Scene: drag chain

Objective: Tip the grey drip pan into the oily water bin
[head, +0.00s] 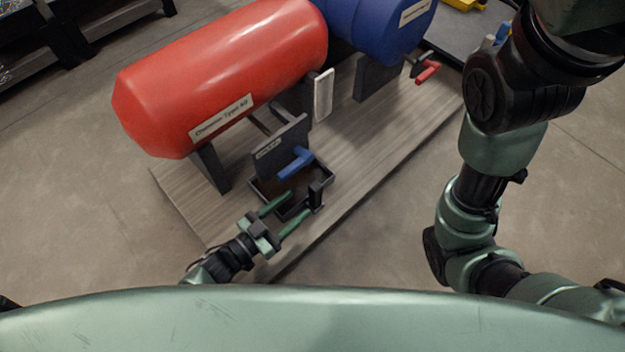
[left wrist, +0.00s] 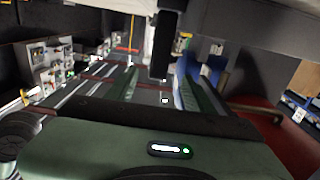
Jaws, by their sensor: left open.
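The drip pan (head: 328,177) is a shallow dark grey square tray on the wooden board, below a blue valve handle (head: 296,163). A dark brown patch shows inside it. An upright dark post (head: 316,192), apparently its handle, stands at its near right side. My left gripper (head: 290,211) is open at the pan's near edge, its green fingers pointing toward the pan. In the left wrist view a dark post (left wrist: 163,45) appears between the two fingers; contact cannot be told. My right gripper is out of view. I cannot make out the oily water bin.
A red tank (head: 230,65) and a blue tank (head: 385,25) rest on dark supports over the wooden board (head: 375,160). A dark upright plate (head: 280,145) stands just behind the pan. A red valve handle (head: 428,73) is farther right. Floor near the board is clear.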

